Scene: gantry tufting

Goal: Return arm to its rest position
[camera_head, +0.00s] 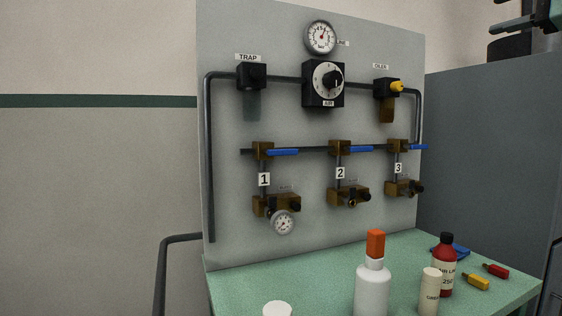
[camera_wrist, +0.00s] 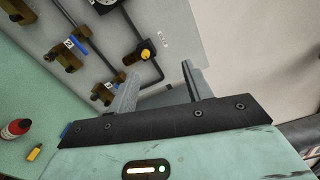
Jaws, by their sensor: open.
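My gripper (camera_wrist: 158,84) shows in the wrist view with its two grey fingers spread apart and nothing between them. Behind the fingers are a pale wall and the edge of the grey panel, which fills the upper left of that view. The fingers appear clear of the panel fittings. In the head view, teal and black parts that look like my arm show at the top right corner; the fingertips cannot be made out there.
A grey panel (camera_head: 225,130) carries pipes, a dial gauge (camera_head: 320,37), a regulator (camera_head: 323,83) and blue-handled valves. The green table (camera_head: 235,285) below holds a white bottle (camera_head: 372,290) with an orange top, a red bottle (camera_head: 444,268) and small coloured items. A grey cabinet (camera_head: 490,150) stands right.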

